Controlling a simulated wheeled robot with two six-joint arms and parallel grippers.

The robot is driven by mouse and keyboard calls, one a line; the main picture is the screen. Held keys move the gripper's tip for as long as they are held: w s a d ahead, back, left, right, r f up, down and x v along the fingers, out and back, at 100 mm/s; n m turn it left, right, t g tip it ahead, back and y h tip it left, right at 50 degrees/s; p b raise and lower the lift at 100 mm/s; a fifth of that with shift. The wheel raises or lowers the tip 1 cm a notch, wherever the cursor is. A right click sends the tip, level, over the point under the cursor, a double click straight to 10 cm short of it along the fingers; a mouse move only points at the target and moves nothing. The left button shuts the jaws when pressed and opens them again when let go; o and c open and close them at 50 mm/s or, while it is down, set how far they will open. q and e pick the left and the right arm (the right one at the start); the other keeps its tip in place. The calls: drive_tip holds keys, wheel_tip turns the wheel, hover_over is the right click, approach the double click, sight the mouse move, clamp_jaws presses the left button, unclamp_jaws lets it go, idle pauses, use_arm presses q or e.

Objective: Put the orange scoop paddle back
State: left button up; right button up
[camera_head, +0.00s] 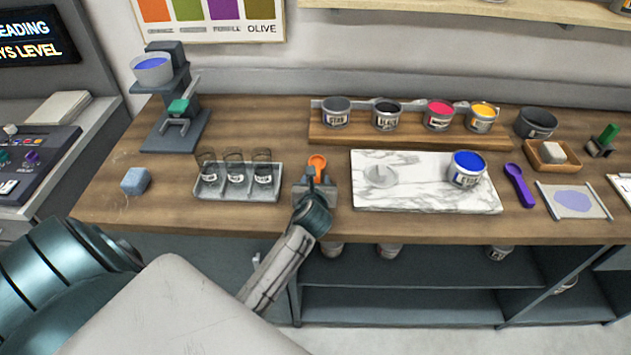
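The orange scoop paddle (317,162) stands upright at a small grey holder (329,192) near the front edge of the wooden counter. Its round orange end points up and away from me. My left gripper (313,186) reaches in from the front and is right at the paddle's lower part, over the holder. The wrist hides the fingertips and the paddle's handle, so I cannot tell whether the fingers are closed on it, or how deep the paddle sits in the holder. My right gripper is not in view.
A marble slab (430,199) with a blue ink can (466,169) lies close right. A purple scoop paddle (519,186) lies farther right. A wooden riser (410,135) carries several cans behind.

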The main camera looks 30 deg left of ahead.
use_arm(q)
drive_tip(key=shift+r, duration=0.1)
drive_tip(key=shift+s+d+r, duration=0.1)
drive_tip(key=shift+s+d, duration=0.05)
drive_tip(key=b+v, duration=0.1)
drive_tip(key=v, duration=0.9)
drive_tip(key=shift+s+d+r, duration=0.1)
drive_tip(key=shift+s+d, duration=0.1)
drive_tip(key=shift+s, duration=0.05)
drive_tip(key=shift+s+d+r+b, duration=0.2)
drive_tip(key=shift+s+r+b, duration=0.1)
drive_tip(key=shift+s, duration=0.1)
drive_tip(key=shift+f, duration=0.15)
